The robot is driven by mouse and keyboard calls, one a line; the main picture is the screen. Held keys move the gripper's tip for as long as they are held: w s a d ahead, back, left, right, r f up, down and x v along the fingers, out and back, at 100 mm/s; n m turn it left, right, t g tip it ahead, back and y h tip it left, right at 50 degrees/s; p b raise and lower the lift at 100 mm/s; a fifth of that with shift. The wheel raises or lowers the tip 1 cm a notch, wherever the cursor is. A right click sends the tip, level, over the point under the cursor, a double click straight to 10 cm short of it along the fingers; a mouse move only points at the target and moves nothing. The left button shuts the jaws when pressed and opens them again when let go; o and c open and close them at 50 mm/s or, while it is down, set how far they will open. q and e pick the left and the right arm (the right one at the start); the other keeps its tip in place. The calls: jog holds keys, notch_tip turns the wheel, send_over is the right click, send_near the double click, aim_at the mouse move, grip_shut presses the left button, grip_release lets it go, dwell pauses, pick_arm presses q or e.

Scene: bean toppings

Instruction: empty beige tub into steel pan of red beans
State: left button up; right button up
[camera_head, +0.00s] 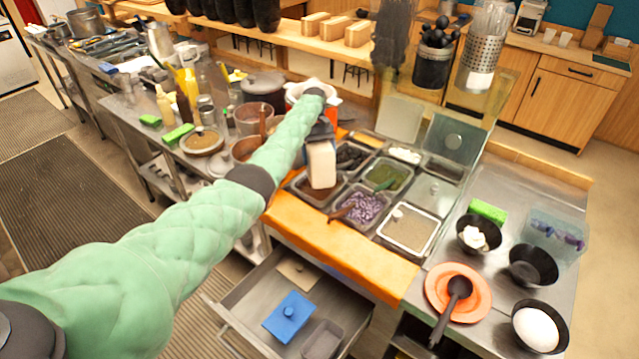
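My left arm in its green sleeve reaches from the lower left to the row of topping pans. Its dark gripper (320,132) is at the beige tub (321,165) and appears shut on it; the fingertips are mostly hidden. The tub hangs over the back left of the topping station, its pale side facing me; its opening and contents are hidden. Below it is a steel pan with reddish-brown contents (309,189), likely the red beans, partly covered by the tub. I cannot tell whether anything is falling from the tub. My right gripper is not in view.
Neighbouring pans hold purple pieces (364,207), green topping (387,176) and grainy beige topping (408,230). An open drawer with a blue box (290,317) is in front. Black bowls (532,266) and an orange plate (437,280) with a black ladle stand on the right counter.

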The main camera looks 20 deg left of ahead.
pick_arm(q)
jog(key=shift+g, duration=0.3)
jog(key=shift+a+f+g+h+b, duration=0.15)
jog(key=shift+g+h+b, duration=0.25)
jog(key=shift+b, duration=0.4)
